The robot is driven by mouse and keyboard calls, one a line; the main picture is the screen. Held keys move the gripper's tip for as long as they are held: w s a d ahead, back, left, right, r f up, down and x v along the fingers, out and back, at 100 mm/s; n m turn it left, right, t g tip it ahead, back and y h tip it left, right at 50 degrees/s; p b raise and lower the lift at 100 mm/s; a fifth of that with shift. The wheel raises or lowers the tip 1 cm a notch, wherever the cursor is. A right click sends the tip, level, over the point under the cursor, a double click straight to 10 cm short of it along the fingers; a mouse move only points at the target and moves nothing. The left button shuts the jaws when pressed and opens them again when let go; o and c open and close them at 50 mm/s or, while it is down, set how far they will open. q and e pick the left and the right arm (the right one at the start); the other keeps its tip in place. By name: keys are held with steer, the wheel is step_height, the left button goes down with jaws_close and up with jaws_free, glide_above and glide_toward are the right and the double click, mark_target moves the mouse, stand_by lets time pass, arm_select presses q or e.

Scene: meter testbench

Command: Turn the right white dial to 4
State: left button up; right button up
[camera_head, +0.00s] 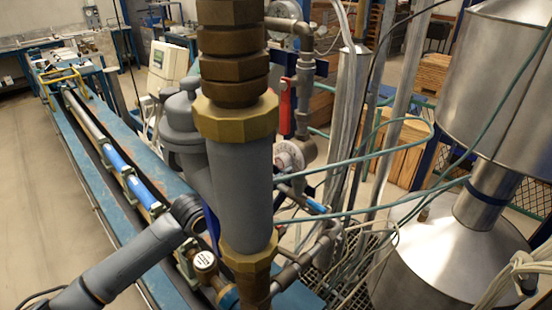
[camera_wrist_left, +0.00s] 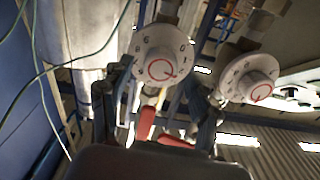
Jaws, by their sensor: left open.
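Two round white dials with numbers around the rim and a red mark on a central knob show in the left wrist view: one near the middle (camera_wrist_left: 160,63), the other farther right (camera_wrist_left: 250,79). I cannot tell which is the task's right dial. My left gripper (camera_wrist_left: 158,92) is open, its dark fingers spread on either side of the middle dial's lower part; contact is unclear. The middle dial's red mark points to the lower right. In the head view my left arm reaches in from the left and its end is hidden behind the grey pipe. My right gripper is out of view.
A thick grey pipe with brass fittings (camera_head: 240,190) blocks the middle of the head view. Large metal tanks (camera_head: 430,245) stand at right, with green hoses crossing before them. A long blue bench (camera_head: 90,185) runs along the left. A red handle (camera_wrist_left: 146,122) shows near my fingers.

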arm_select(q)
steer(key=shift+w+d, duration=0.4)
steer(key=c, duration=1.2)
steer(key=shift+f, duration=0.1)
steer(key=shift+m+b, duration=0.75)
steer(key=shift+m, duration=0.05)
steer(key=m+b, duration=0.2)
steer(key=m, duration=0.4)
steer(key=shift+m, duration=2)
